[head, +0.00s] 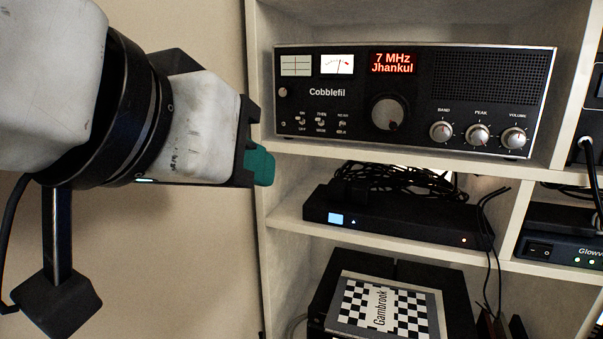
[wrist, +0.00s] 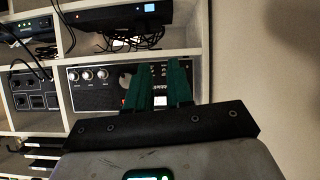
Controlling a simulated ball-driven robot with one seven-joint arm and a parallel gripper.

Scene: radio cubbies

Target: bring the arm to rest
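My gripper (head: 264,166) is at the left in the head view, in front of the left side of the shelf unit and below the left end of the radio. Its teal fingers also show in the wrist view (wrist: 162,68), with a narrow gap between them through which the radio front is seen. Nothing is held between them. In the head view the fingers overlap, so the gap does not show there.
A black radio (head: 338,110) stands in the upper cubby. A black box (head: 390,217) with tangled cables sits below it, above a chequered box (head: 383,307). The shelf's left upright (head: 258,200) is close to my gripper. Bare wall (head: 200,240) lies left.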

